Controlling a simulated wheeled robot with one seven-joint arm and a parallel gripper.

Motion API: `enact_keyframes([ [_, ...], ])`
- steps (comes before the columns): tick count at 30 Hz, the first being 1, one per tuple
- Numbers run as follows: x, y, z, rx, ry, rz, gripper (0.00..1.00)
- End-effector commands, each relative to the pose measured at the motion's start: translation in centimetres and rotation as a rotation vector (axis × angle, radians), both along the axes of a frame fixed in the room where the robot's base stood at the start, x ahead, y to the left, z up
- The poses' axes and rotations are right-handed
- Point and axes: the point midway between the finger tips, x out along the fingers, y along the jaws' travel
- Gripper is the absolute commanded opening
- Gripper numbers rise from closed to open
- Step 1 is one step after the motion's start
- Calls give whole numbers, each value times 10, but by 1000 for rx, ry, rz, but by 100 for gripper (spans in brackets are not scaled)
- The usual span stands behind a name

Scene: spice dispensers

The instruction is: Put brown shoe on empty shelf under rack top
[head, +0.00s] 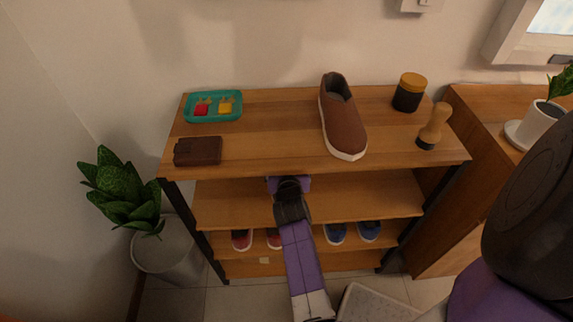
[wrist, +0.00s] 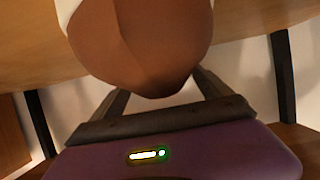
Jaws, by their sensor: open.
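One brown shoe (head: 343,115) with a white sole stands on the rack top (head: 265,140), right of its middle. My gripper (head: 289,183) reaches in under the front edge of the rack top, over the shelf below it (head: 375,195). The rack top hides my fingers in the head view. In the wrist view my gripper (wrist: 163,85) is open, with a finger on each side of the rounded end of a brown shoe (wrist: 140,50). A bit of white sole shows at upper left. Whether the fingers touch this shoe, I cannot tell.
A teal tray (head: 214,119), a brown wallet (head: 198,151), a dark jar with yellow lid (head: 409,94) and a wooden-handled brush (head: 433,127) are on the rack top. Red shoes (head: 242,239) and blue shoes (head: 369,231) stand on the lower shelf. A potted plant (head: 125,198) stands left.

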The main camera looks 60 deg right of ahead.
Motion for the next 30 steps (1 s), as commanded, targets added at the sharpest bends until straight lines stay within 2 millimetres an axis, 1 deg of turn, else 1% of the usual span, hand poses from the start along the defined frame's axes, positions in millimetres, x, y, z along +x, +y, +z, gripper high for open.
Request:
enact_keyframes([
  [1,0,0,4,0,-1,0,88],
  [2,0,2,4,2,-1,1,88],
  [5,-5,13,8,1,-3,2,88],
  [8,-12,27,15,3,-2,3,88],
  [15,-37,68,34,2,-1,2,88],
  [18,-45,80,40,2,0,2,88],
  [22,-51,91,45,2,-1,1,88],
  [26,-54,100,47,2,-1,8,88],
  [29,-53,119,48,10,-13,41,88],
  [30,-52,132,48,15,-19,66,88],
])
